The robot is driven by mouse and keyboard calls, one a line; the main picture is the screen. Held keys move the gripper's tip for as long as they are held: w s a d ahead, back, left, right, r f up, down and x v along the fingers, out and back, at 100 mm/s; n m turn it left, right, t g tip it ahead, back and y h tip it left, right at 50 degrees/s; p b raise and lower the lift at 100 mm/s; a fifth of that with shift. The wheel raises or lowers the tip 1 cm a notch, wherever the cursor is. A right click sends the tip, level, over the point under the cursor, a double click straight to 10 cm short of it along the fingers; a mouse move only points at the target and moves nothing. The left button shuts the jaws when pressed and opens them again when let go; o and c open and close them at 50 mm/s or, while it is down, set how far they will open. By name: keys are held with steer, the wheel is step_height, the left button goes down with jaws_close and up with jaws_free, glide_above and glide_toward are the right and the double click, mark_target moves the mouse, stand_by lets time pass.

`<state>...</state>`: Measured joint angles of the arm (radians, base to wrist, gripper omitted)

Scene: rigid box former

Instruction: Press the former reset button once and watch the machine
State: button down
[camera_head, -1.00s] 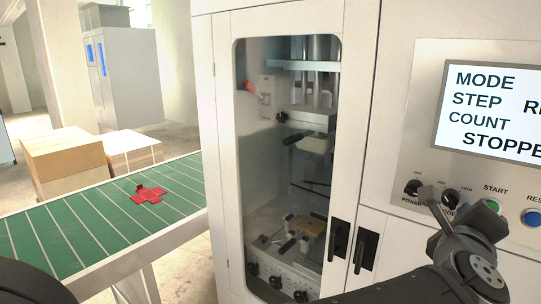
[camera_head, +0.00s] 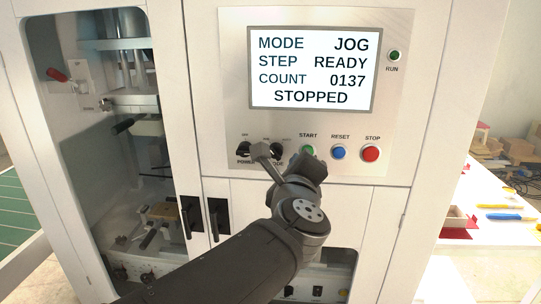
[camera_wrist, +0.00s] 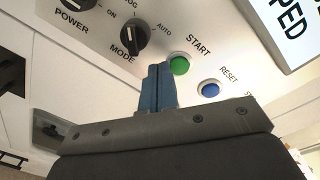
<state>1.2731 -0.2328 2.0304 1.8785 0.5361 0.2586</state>
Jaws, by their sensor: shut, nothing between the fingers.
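The blue RESET button (camera_head: 338,153) is on the control panel between the green START button (camera_head: 308,151) and the red STOP button (camera_head: 371,153). The screen (camera_head: 312,69) reads MODE JOG, STEP READY, COUNT 0137, STOPPED. My gripper (camera_head: 260,149) is in front of the panel by the POWER and MODE knobs, left of RESET. In the wrist view, its closed blue-grey fingers (camera_wrist: 157,72) show below the MODE knob (camera_wrist: 134,37) and left of START. RESET (camera_wrist: 209,89) is to their right and uncovered. The fingers hold nothing. Whether they touch the panel is unclear.
The RUN lamp (camera_head: 394,56) is right of the screen. A white table (camera_head: 490,240) with small parts stands at the far right.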

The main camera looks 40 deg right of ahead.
mark_target(339, 154)
steer(key=s+a+m, duration=0.3)
steer(key=s+m, duration=0.8)
steer(key=s, duration=0.4)
steer(key=shift+s+r+h, duration=0.2)
steer(key=shift+r+h, duration=0.1)
steer(key=shift+r, duration=0.1)
steer(key=x, duration=1.3)
steer(key=shift+w+d, duration=0.2)
steer(key=shift+w, duration=0.1)
steer(key=shift+w+d, duration=0.1)
steer(key=shift+d, duration=0.05)
